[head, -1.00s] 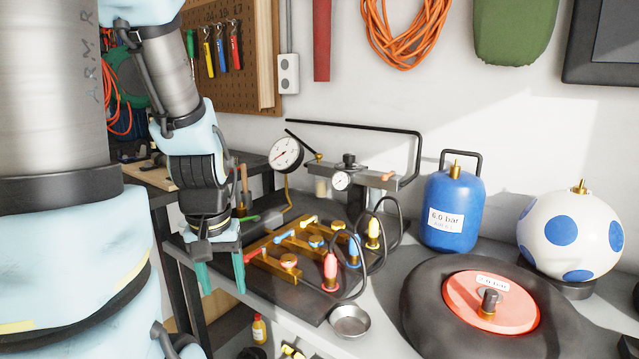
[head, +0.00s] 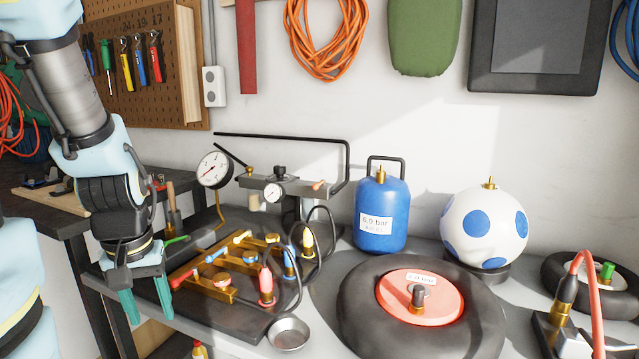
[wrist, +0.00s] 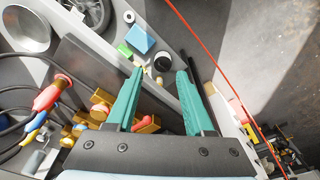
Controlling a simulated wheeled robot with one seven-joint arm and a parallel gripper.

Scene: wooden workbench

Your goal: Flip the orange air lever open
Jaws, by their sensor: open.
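Red, blue and yellow hose fittings (head: 266,285) with black hoses stand right of the manifold. A metal bowl (head: 288,334), a tyre (head: 350,315), a blue tank (head: 383,205) and a spotted ball (head: 483,230) lie farther right. A dial gauge (head: 214,169) stands behind.

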